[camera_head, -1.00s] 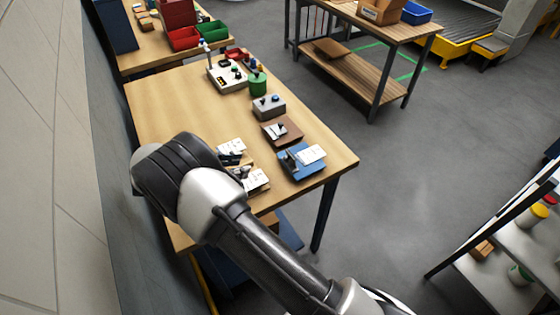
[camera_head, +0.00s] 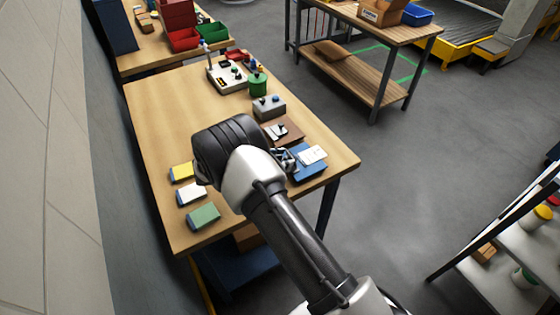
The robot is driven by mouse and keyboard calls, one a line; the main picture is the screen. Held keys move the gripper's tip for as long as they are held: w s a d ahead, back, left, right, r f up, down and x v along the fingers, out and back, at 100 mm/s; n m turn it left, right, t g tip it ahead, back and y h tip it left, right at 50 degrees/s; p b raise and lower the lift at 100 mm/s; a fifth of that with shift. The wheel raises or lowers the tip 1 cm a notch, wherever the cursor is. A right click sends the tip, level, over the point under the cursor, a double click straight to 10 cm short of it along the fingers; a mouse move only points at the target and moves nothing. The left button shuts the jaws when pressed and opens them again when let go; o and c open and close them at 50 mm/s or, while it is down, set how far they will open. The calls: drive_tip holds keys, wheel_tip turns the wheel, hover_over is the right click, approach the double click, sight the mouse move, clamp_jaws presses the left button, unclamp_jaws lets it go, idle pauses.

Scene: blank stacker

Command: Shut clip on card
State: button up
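A blue base (camera_head: 309,172) lies near the right edge of the wooden table. A white card (camera_head: 312,154) with faint marks sits on its right part. A small grey and dark clip (camera_head: 284,159) shows at its left, right beside my arm and partly covered by it. At this size I cannot tell whether the clip is raised or pressed on the card. My gripper is hidden behind my arm's dark and white links, so its fingers do not show.
Yellow (camera_head: 182,172), white (camera_head: 191,193) and green (camera_head: 204,216) blocks lie left of my arm. A brown base (camera_head: 288,130), a grey box (camera_head: 269,107), a green cup (camera_head: 258,87) and a white panel (camera_head: 228,78) stand behind. The table's left middle (camera_head: 160,120) is clear.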

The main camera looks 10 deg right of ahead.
drive_tip(key=shift+c, duration=0.3)
clamp_jaws()
